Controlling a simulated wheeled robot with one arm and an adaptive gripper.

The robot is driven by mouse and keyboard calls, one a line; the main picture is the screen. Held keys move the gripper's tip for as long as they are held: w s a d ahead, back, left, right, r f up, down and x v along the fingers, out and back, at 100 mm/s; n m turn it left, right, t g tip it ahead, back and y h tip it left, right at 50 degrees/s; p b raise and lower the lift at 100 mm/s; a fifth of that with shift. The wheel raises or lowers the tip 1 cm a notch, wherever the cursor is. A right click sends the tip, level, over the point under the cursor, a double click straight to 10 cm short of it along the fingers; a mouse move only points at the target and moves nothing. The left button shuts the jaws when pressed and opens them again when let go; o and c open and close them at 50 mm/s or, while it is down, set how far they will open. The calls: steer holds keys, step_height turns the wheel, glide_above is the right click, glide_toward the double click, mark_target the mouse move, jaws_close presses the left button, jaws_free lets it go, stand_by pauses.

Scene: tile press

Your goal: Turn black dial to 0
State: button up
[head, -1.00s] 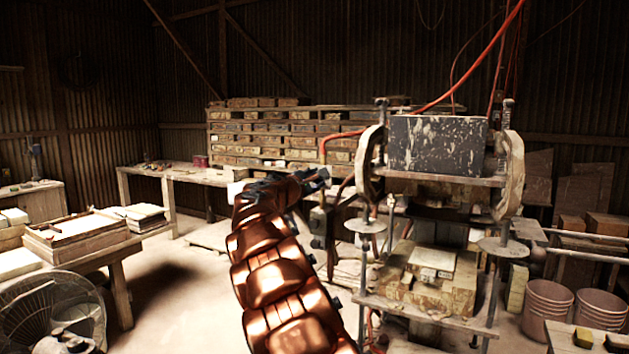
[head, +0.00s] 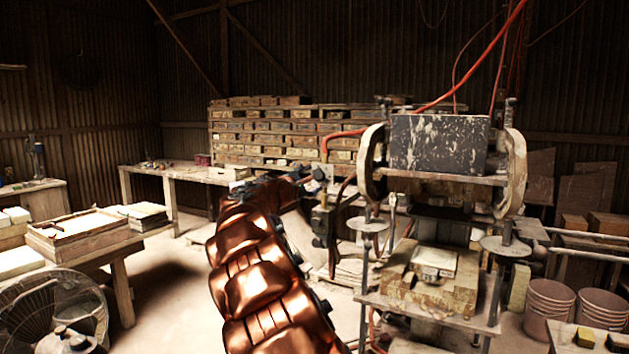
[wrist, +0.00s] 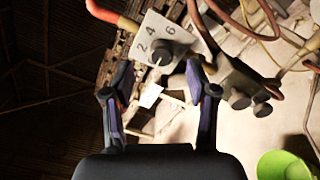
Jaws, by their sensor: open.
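The black dial (wrist: 163,51) shows in the wrist view on a pale plate (wrist: 185,33) with the numbers 2, 4 and 6. A short white mark on the dial points to the lower left, below the 2; I cannot read a number there. My gripper (wrist: 158,75) is open, with one finger on each side of the dial in this view. I see no clear contact, and the distance to the dial is hard to judge. In the head view my gripper (head: 310,177) is beside the press, and the dial cannot be made out.
In the wrist view, black knobs (wrist: 262,109) and hoses sit right of the plate. A red-orange hose end (wrist: 104,13) is at the upper left. In the head view, the tile press (head: 438,144) stands right of my arm, with a dark control box (head: 324,224) at its left side.

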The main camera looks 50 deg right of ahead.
steer(key=v, duration=0.8)
steer(key=shift+a, duration=0.15)
steer(key=shift+s, duration=0.1)
steer(key=s+a+f+m+g+y, duration=0.2)
steer(key=s+a+f+m+y, duration=0.3)
steer(key=s+f, duration=0.4)
steer(key=s+a+f+m+g+y, duration=0.25)
steer(key=s+a+f, duration=0.45)
steer(key=s, duration=0.4)
steer(key=s+a+f+y, duration=0.3)
steer(key=s+a+f, duration=0.2)
steer(key=a, duration=0.4)
steer(key=s+a+f+m+g+y, duration=0.1)
steer(key=s+a+f+y, duration=0.2)
steer(key=s+a+f, duration=0.2)
steer(key=s+a+f+m+g+y, duration=0.1)
steer(key=s+a+f+y, duration=0.3)
steer(key=s+a, duration=0.6)
steer(key=a+f, duration=0.2)
steer(key=a, duration=0.2)
steer(key=shift+a, duration=0.2)
